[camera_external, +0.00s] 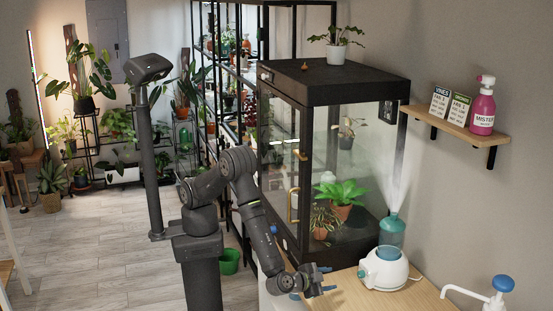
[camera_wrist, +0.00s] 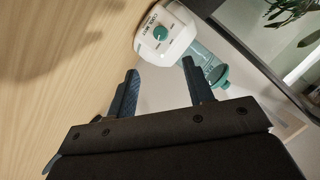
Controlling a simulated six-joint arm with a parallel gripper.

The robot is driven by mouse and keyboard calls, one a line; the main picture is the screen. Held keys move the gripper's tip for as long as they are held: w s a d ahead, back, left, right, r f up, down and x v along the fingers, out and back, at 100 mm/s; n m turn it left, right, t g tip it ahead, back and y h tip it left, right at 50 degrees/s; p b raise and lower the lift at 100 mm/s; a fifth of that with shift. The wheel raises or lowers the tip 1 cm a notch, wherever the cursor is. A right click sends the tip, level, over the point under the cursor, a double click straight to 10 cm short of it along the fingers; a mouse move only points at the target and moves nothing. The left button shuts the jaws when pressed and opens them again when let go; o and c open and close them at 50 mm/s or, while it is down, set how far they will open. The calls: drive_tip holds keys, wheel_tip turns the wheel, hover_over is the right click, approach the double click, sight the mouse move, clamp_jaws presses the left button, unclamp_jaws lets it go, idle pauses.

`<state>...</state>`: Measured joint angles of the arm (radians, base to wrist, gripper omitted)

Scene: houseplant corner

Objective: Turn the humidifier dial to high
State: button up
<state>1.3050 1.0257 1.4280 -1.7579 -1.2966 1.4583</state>
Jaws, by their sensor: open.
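The humidifier (camera_external: 384,275) is a white rounded base with a teal tank (camera_external: 391,232) on top, standing on the wooden table. Pale mist rises from it. Its dial (camera_wrist: 160,33) is a small teal knob on the white front, with lettering around it too small to read surely. The dial's exact setting cannot be told. My gripper (camera_external: 324,281) is open and empty, left of the humidifier above the table. In the wrist view its two dark blue fingers (camera_wrist: 160,71) are spread apart, with the dial beyond their tips and not touched.
A glass plant cabinet (camera_external: 348,80) stands behind the humidifier, close to my arm. A wall shelf (camera_external: 455,125) holds a pink bottle (camera_external: 482,110) and cards. The wooden table (camera_wrist: 60,60) is bare near my gripper.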

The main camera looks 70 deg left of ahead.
sight(358, 275)
drive_tip(key=shift+v, duration=1.75)
drive_tip(key=x, duration=1.7)
drive_tip(key=shift+w+a, duration=0.1)
drive_tip(key=shift+w, duration=0.15)
drive_tip(key=shift+s, duration=0.1)
drive_tip(key=v, duration=1.7)
drive_tip(key=x, duration=1.7)
drive_tip(key=shift+f, duration=0.1)
drive_tip(key=n+h, duration=0.1)
drive_tip(key=n, duration=0.1)
drive_tip(key=shift+a+n+h, duration=0.15)
drive_tip(key=shift+n+h, duration=0.15)
drive_tip(key=shift+h, duration=0.1)
drive_tip(key=shift+a+n+h, duration=0.15)
drive_tip(key=shift+n+h, duration=1.15)
drive_tip(key=shift+n, duration=0.5)
drive_tip(key=shift+v, duration=1.8)
